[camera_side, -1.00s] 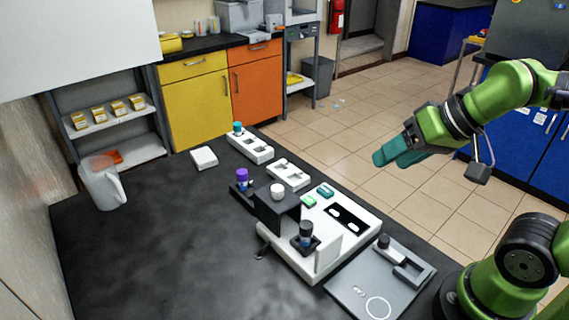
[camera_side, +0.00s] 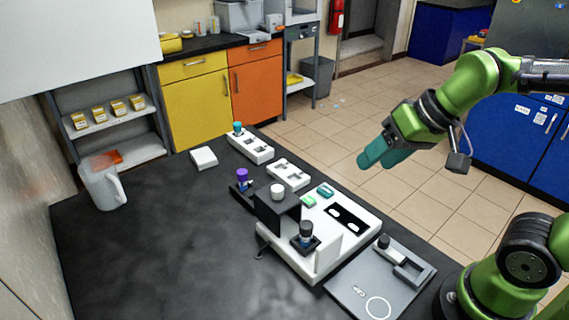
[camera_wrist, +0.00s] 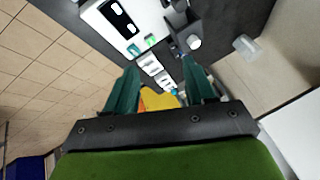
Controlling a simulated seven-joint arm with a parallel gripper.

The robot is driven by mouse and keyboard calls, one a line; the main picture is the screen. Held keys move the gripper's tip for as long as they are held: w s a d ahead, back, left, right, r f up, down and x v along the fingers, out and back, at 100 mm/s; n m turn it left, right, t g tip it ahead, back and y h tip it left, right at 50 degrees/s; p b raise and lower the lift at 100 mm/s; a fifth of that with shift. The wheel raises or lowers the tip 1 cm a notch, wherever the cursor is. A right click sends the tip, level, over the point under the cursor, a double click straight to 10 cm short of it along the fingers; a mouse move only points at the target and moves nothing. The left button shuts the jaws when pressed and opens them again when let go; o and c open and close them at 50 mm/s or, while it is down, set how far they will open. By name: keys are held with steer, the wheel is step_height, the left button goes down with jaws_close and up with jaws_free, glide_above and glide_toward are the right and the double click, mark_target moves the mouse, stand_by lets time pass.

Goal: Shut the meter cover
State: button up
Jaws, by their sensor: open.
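A white bench device (camera_side: 290,258) stands on the dark table, with a black slotted panel (camera_side: 346,218) and small green displays on top. A black block (camera_side: 277,205) with a white knob (camera_side: 277,191) sits at its left side. A dark-capped vial (camera_side: 306,232) stands in a black holder at the front. I cannot tell for sure which part is the meter cover. My gripper (camera_side: 376,156) is in the air behind and above the device, touching nothing. In the wrist view its teal fingers (camera_wrist: 160,85) are apart and empty, with the device (camera_wrist: 104,28) at the top.
A grey plate (camera_side: 345,286) with a black knob and a raised handle-like part lies right of the device. White racks (camera_side: 290,175) stand behind it, one holding a teal-capped vial. A purple-capped vial (camera_side: 242,177) and a jug (camera_side: 101,184) are left. The table's front left is clear.

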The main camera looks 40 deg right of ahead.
mark_target(277, 188)
steer(key=shift+w+a+r+n+g+h, duration=0.55)
steer(key=shift+w+a+r+n+g, duration=0.8)
steer(key=shift+w+a, duration=2)
steer(key=shift+w+a+r+n+g+h, duration=0.55)
steer(key=shift+w+a+r+n+g, duration=0.75)
steer(key=shift+w, duration=3.85)
steer(key=shift+n+g, duration=0.35)
steer(key=shift+n, duration=0.2)
step_height(277, 188, down, 17)
steer(key=shift+a+f, duration=0.1)
steer(key=shift+a, duration=0.05)
jaws_close()
